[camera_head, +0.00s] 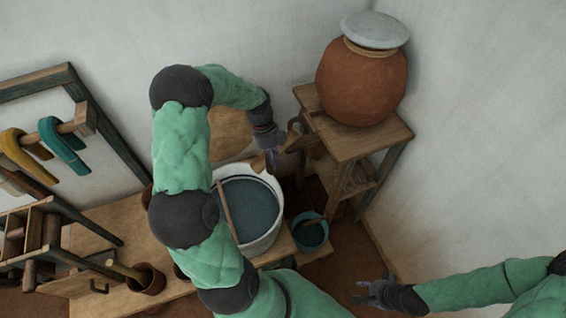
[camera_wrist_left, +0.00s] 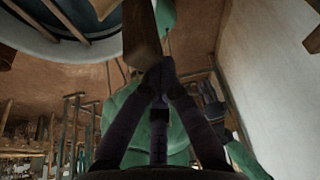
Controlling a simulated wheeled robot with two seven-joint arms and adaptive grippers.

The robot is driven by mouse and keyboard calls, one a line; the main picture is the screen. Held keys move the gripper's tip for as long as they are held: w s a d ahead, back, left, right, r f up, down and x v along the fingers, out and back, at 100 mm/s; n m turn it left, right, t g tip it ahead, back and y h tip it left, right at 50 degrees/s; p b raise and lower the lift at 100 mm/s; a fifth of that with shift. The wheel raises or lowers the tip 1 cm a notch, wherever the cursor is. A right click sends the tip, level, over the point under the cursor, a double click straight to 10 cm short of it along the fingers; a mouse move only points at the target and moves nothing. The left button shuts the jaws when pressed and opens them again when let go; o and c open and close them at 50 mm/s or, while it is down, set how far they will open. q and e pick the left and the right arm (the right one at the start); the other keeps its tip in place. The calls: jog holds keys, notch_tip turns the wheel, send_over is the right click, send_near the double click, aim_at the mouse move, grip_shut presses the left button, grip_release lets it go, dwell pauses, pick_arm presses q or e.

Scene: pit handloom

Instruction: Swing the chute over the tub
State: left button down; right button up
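The white-rimmed tub (camera_head: 274,227) holds dark blue liquid, with a stick leaning in it, on the low wooden bench. A brown wooden piece, apparently the chute (camera_head: 258,163), shows at the tub's back rim, beside my left gripper (camera_head: 272,161). In the left wrist view the fingers of my left gripper (camera_wrist_left: 160,72) come together at the lower end of this wooden chute (camera_wrist_left: 140,35). The tub (camera_wrist_left: 45,48) is at the upper left there. The arm hides part of the tub in the head view. My right gripper (camera_head: 372,291) is empty, low at the right, fingers apart.
A clay jar (camera_head: 362,82) with a grey lid stands on a wooden stand (camera_head: 352,140) behind the tub. A small blue bucket (camera_head: 310,232) sits right of the tub. A rack with yellow and teal hanks (camera_head: 62,147) is at the left. Floor near my right gripper is clear.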

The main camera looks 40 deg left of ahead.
pick_arm(q)
jog(key=shift+s+a, duration=0.25)
jog(key=shift+a, duration=0.5)
pick_arm(e)
jog(key=shift+f, duration=0.1)
